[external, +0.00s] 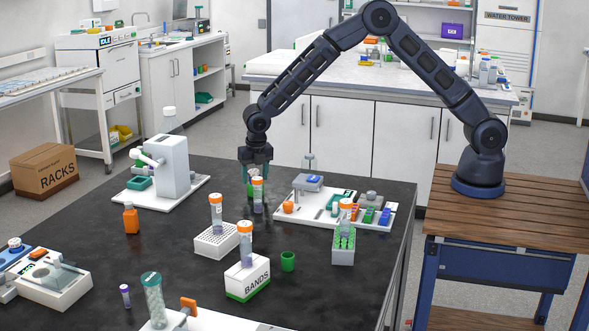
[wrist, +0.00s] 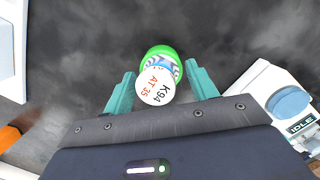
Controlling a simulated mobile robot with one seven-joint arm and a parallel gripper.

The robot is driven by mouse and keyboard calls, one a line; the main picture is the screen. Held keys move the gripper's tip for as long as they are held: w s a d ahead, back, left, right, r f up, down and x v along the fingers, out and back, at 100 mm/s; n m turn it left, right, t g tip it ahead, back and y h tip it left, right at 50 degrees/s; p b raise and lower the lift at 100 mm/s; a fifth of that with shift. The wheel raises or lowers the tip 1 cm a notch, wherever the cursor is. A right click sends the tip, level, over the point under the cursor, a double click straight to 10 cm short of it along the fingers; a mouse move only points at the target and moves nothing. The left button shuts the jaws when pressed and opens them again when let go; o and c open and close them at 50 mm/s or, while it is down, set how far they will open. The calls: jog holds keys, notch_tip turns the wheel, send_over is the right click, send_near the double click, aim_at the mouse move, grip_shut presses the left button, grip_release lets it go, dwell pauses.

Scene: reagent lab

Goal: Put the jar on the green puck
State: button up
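The jar (wrist: 156,87) has a white round lid marked "K94 AT 35" and a blue-and-white striped side. It stands between my gripper's teal fingers in the wrist view. A bright green round part (wrist: 158,50) shows around its lower end; I cannot tell whether this is the jar itself or a puck under it. My gripper (wrist: 161,78) is open, with gaps on both sides of the jar. A short green cylinder (external: 288,261) stands nearer the front.
Orange-capped tubes stand in a white rack (external: 215,243), the BANDS box (external: 247,280) and a green-topped rack (external: 343,246). A white instrument (external: 172,166) is left, a white tray (external: 311,216) right. An orange bottle (external: 131,218) stands left. Bare black table lies between.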

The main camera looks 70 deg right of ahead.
aim_at(256, 172)
jog(key=r, duration=0.7)
jog(key=s+a+r, duration=0.1)
jog(key=r, duration=0.3)
jog(key=shift+a+r, duration=0.1)
jog(key=s+d+r+m+t, duration=0.1)
jog(key=s+d+r+m, duration=0.6)
jog(key=s+r, duration=0.4)
jog(key=s+d+r+m+t, duration=0.1)
jog(key=s+d+r+m, duration=0.5)
jog(key=s+d+r, duration=0.45)
jog(key=s+d+m, duration=0.3)
jog(key=s+m, duration=0.1)
jog(key=s, duration=0.5)
jog(key=s+d+m+t, duration=0.1)
jog(key=s+d+m, duration=0.2)
jog(key=s, duration=0.7)
jog(key=s+d+m+y, duration=0.1)
jog(key=s+d+m, duration=0.2)
jog(key=s+m, duration=0.4)
jog(key=shift+s+r, duration=0.15)
jog(key=shift+s, duration=1.15)
jog(key=shift+d, duration=0.1)
